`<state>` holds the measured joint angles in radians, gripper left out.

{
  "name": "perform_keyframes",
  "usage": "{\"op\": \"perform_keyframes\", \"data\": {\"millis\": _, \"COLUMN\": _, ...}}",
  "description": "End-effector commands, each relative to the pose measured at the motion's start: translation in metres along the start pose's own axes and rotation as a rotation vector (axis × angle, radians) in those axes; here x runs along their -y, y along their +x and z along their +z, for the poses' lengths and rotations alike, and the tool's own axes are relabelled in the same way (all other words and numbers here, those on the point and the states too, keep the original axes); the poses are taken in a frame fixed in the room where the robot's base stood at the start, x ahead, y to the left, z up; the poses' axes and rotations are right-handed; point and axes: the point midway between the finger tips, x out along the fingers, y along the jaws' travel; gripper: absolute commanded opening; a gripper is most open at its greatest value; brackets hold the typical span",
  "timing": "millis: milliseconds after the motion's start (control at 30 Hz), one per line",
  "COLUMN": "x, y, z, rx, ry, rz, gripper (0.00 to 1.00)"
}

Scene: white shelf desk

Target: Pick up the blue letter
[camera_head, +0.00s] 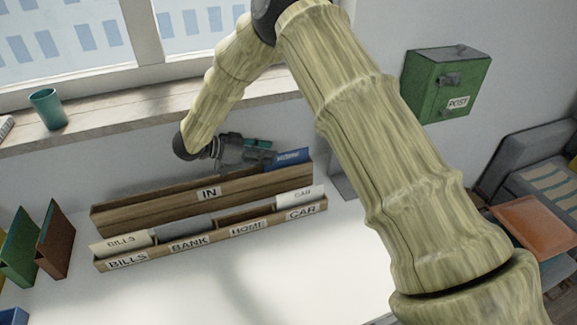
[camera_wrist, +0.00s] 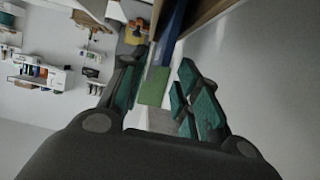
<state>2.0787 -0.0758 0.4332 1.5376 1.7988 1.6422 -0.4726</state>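The blue letter (camera_head: 290,157) stands in the right part of the long wooden IN tray (camera_head: 255,185), with its upper part showing above the front wall. My gripper (camera_head: 262,149) is just left of the letter, above the tray, pointing right. In the wrist view the letter shows as a blue strip (camera_wrist: 174,28) beside the wooden tray edge, ahead of the gap between my fingers. My gripper (camera_wrist: 160,92) has its green-padded fingers apart, with nothing visibly clamped between them. Whether the letter's near edge reaches between the fingertips I cannot tell.
A lower sorter (camera_head: 215,236) labelled BILLS, BANK, HOME and CAR stands in front of the tray, holding several letters. A green POST box (camera_head: 447,84) hangs on the wall at right. A teal cup (camera_head: 48,108) is on the sill.

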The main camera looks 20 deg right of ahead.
Motion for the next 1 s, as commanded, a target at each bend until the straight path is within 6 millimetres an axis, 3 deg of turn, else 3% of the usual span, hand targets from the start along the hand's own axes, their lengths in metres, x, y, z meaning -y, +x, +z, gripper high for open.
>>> {"op": "perform_keyframes", "data": {"millis": 367, "x": -0.001, "y": 0.03, "z": -0.002, "rx": 0.0, "ry": -0.003, "rz": 0.002, "gripper": 0.32}}
{"op": "perform_keyframes", "data": {"millis": 600, "x": -0.001, "y": 0.061, "z": -0.003, "rx": 0.0, "ry": -0.003, "rz": 0.002, "gripper": 0.32}}
{"op": "perform_keyframes", "data": {"millis": 867, "x": -0.001, "y": 0.067, "z": -0.001, "rx": 0.0, "ry": -0.002, "rz": 0.001, "gripper": 0.32}}
{"op": "perform_keyframes", "data": {"millis": 900, "x": -0.001, "y": 0.067, "z": -0.001, "rx": 0.0, "ry": -0.002, "rz": 0.001, "gripper": 0.3}}
{"op": "perform_keyframes", "data": {"millis": 1000, "x": -0.001, "y": 0.067, "z": -0.001, "rx": 0.0, "ry": -0.002, "rz": 0.001, "gripper": 0.12}}
